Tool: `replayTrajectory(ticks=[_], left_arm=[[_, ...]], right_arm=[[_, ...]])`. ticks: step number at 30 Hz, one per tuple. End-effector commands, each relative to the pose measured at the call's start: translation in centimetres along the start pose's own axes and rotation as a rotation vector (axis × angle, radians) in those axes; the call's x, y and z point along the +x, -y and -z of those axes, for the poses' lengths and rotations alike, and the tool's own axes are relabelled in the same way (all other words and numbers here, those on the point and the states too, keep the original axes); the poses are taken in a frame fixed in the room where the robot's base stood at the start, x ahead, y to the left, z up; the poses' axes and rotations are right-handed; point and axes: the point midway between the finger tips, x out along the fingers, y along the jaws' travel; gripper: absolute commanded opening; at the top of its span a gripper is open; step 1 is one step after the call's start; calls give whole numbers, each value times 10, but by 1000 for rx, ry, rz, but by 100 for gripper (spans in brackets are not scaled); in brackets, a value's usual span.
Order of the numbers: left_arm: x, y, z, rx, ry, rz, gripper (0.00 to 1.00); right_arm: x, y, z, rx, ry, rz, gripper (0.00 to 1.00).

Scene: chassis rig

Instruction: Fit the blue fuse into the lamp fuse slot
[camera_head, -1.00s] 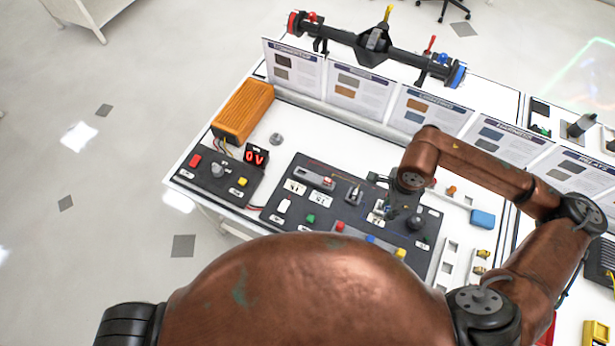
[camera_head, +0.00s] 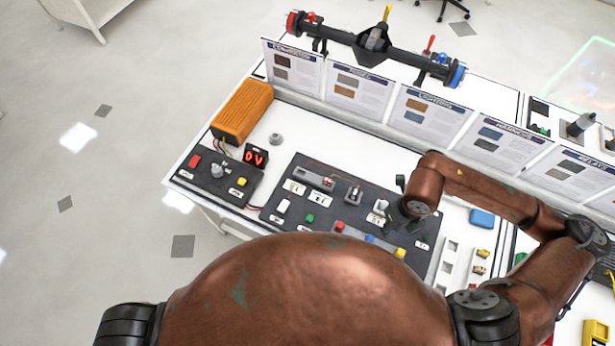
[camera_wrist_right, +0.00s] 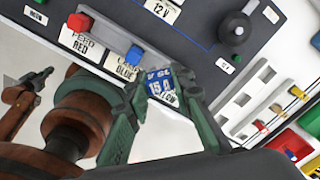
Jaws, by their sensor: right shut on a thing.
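The blue fuse (camera_wrist_right: 160,84), marked 15 A, sits between the green fingertips of my right gripper (camera_wrist_right: 163,92). The gripper is shut on it. In the head view my right wrist hides most of the gripper and I cannot make out the fuse. The dark panel (camera_head: 270,221) carries several switches and labels. I cannot identify the lamp fuse slot in either view.
A black knob (camera_wrist_right: 234,28) rises further over. A white rack (camera_head: 449,257) holds coloured parts at the right. An orange box (camera_head: 242,110) and upright cards line the back.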

Motion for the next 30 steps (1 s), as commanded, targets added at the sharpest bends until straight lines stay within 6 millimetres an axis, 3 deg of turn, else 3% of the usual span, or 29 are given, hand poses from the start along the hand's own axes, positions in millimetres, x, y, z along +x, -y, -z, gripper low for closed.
replayTrajectory(ticks=[12,17,20,30], left_arm=[[0,0,0,0,0,0,0],[0,0,0,0,0,0,0],[0,0,0,0,0,0,0],[0,0,0,0,1,0,0]], right_arm=[[0,0,0,-4,0,0,4],[-2,1,-5,-80,1,1,4],[-5,2,-11,-206,1,1,4],[-20,7,-41,-859,-1,2,4]])
